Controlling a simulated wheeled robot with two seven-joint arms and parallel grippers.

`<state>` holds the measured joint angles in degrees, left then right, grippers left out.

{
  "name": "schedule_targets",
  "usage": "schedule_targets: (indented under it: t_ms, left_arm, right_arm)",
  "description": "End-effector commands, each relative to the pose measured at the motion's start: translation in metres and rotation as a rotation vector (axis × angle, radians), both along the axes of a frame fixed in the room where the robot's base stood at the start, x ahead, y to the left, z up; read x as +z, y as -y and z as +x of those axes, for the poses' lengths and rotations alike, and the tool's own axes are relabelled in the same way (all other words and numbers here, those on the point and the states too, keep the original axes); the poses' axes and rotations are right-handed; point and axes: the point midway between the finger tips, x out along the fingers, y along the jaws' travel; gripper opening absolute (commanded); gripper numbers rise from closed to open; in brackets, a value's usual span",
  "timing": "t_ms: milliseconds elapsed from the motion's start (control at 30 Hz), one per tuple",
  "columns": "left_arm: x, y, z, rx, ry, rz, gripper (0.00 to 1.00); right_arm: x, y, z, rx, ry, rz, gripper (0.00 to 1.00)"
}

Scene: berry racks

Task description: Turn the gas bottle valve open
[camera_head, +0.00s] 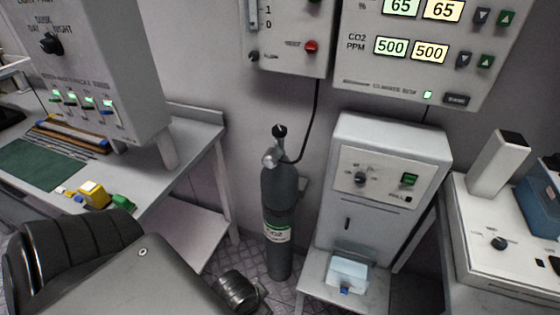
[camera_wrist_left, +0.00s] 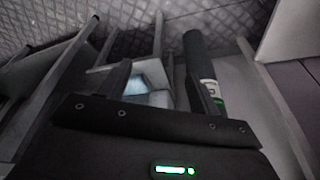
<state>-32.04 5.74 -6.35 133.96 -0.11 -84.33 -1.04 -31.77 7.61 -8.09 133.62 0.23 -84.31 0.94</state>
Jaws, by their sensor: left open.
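The grey gas bottle (camera_head: 279,240) stands upright against the wall in the head view, with a CO2 label with a green band. Its black valve knob (camera_head: 279,131) sits on top, above a metal fitting (camera_head: 270,157) with a dark hose. The bottle's lower part also shows in the left wrist view (camera_wrist_left: 197,55), which appears turned upside down. My left gripper (camera_wrist_left: 158,72) is open with nothing between its fingers; one finger overlaps the bottle in that view. The valve is not visible there. My left arm fills the lower left of the head view. My right gripper is not in view.
A white table (camera_head: 190,143) stands left. Control panels (camera_head: 420,75) hang on the wall above. A white device (camera_head: 500,230) is far right.

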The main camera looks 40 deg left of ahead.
Motion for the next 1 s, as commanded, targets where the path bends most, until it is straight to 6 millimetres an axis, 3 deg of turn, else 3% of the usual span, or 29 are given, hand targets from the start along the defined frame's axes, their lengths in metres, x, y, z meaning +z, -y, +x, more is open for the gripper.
schedule_targets:
  t_ms: [33, 100, 267, 300, 567, 733, 867, 1000]
  left_arm:
    - [0.025, 0.000, 0.000, 0.001, 0.008, -0.001, 0.63]
    - [0.045, -0.001, 0.001, 0.004, 0.020, -0.002, 0.63]
    - [0.094, -0.004, 0.013, 0.024, 0.084, -0.011, 0.63]
    - [0.103, -0.006, 0.024, 0.036, 0.123, -0.015, 0.63]
    - [0.114, -0.018, 0.080, 0.101, 0.316, -0.028, 0.63]
    - [0.132, -0.032, 0.122, 0.158, 0.472, -0.027, 0.63]
    - [0.157, -0.051, 0.163, 0.226, 0.639, -0.013, 0.63]
    - [0.197, -0.084, 0.210, 0.337, 0.871, 0.033, 0.63]
  right_arm:
    - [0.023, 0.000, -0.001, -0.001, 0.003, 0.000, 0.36]
    - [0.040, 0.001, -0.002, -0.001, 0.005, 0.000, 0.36]
    - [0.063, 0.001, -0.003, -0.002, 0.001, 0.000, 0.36]
    - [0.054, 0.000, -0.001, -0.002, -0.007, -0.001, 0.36]
    - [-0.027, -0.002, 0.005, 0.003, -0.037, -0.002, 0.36]
    - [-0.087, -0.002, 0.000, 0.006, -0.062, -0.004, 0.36]
    - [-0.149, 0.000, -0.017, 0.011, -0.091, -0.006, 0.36]
    - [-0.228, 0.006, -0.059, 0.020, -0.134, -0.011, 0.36]
